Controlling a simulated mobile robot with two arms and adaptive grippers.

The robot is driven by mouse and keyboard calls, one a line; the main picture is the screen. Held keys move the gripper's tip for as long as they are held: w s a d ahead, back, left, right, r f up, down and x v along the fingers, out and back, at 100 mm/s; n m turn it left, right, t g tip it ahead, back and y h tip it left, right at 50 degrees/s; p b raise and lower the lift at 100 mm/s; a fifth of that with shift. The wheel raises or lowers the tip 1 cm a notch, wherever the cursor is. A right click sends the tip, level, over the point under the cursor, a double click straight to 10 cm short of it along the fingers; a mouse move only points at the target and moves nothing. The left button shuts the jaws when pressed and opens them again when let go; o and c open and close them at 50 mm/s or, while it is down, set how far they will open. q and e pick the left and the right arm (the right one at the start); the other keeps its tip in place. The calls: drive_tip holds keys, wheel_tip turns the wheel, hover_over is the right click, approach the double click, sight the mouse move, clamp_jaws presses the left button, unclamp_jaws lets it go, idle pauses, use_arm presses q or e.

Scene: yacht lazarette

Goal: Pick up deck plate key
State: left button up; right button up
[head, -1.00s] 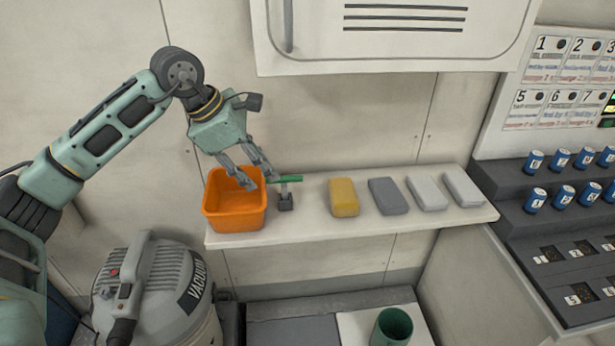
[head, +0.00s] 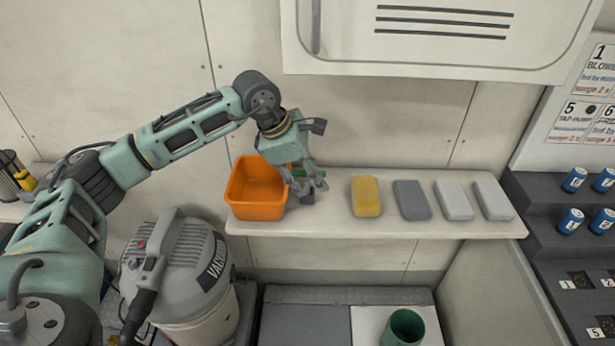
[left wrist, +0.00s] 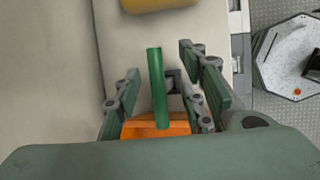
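The deck plate key, with a green bar handle (head: 299,173), stands on the white shelf just right of the orange bin. In the head view my left gripper (head: 315,188) is at it and covers most of it. In the left wrist view the green bar (left wrist: 157,85) lies between the two spread fingers of my left gripper (left wrist: 163,82), with a gap on each side. A dark part, perhaps the key's stand, shows beside the bar. My right gripper is not in view.
The orange bin (head: 257,203) stands close to the left gripper on the shelf (head: 330,229). A yellow block (head: 366,196), a dark grey block (head: 411,200) and two light grey blocks sit to the right. A cabinet (head: 430,45) hangs above; a vacuum (head: 180,265) stands below left.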

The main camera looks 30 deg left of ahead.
use_arm(q)
clamp_jaws()
idle(0.3)
drive_tip(key=shift+r, duration=0.3)
